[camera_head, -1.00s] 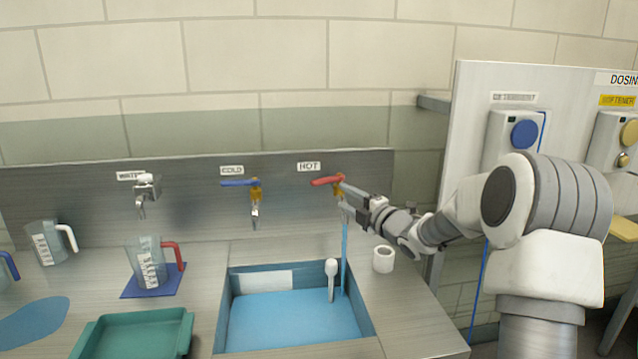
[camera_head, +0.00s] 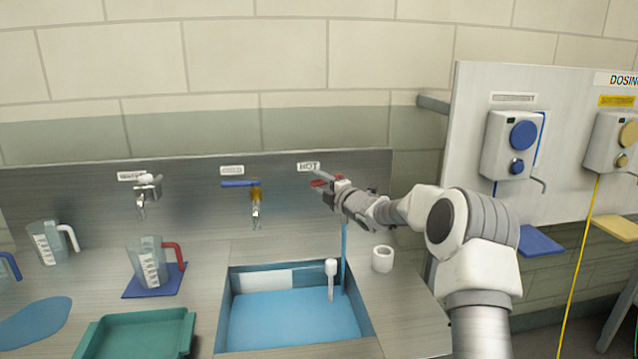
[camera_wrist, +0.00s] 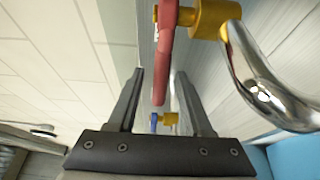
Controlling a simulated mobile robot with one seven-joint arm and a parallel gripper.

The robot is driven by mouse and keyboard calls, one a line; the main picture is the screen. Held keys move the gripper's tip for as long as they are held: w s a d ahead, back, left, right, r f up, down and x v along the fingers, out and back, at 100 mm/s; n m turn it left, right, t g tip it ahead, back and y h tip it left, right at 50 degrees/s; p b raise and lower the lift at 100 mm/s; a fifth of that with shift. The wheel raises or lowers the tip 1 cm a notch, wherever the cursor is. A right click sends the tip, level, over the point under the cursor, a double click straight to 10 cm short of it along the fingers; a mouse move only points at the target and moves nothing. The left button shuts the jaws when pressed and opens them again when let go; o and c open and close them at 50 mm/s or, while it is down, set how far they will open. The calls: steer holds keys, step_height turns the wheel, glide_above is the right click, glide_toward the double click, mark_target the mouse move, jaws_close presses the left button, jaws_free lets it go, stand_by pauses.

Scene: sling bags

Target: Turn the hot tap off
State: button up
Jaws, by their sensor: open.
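The hot tap has a red lever handle (camera_head: 319,184) under the HOT label on the steel backsplash, and my gripper partly hides it in the head view. In the wrist view the red lever (camera_wrist: 167,40) reaches between my fingers, with its brass body (camera_wrist: 208,18) and chrome spout (camera_wrist: 262,75) to the right. My gripper (camera_head: 322,178) is at the lever; in the wrist view (camera_wrist: 158,80) its fingers stand apart on either side of the lever's end. I cannot tell whether either finger touches it. A stream of blue water (camera_head: 344,258) runs down into the sink.
The blue-filled sink (camera_head: 290,318) lies below, with a white upright piece (camera_head: 331,278) in it. A white roll (camera_head: 383,258) stands right of the sink. The cold tap (camera_head: 256,195) with its blue lever is to the left. A jug (camera_head: 147,262) stands on a blue mat.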

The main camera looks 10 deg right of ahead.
jaws_close()
stand_by(1.4)
